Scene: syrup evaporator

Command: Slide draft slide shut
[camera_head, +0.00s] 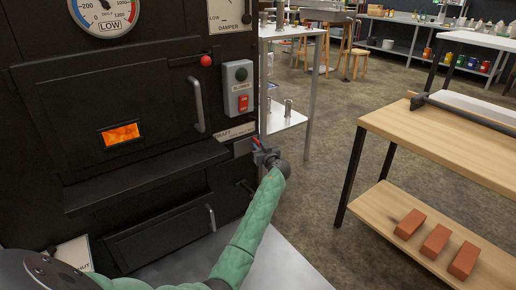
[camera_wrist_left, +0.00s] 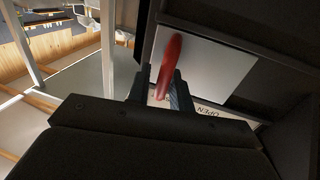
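My right gripper is not in view.
A control box with green and red buttons (camera_head: 238,88) and a door handle (camera_head: 197,104) sit above the slide. A dark ledge (camera_head: 146,172) juts out left of it. A metal shelf rack (camera_head: 310,95) stands close on the right. A wooden bench (camera_head: 440,140) is farther right, with open floor between.

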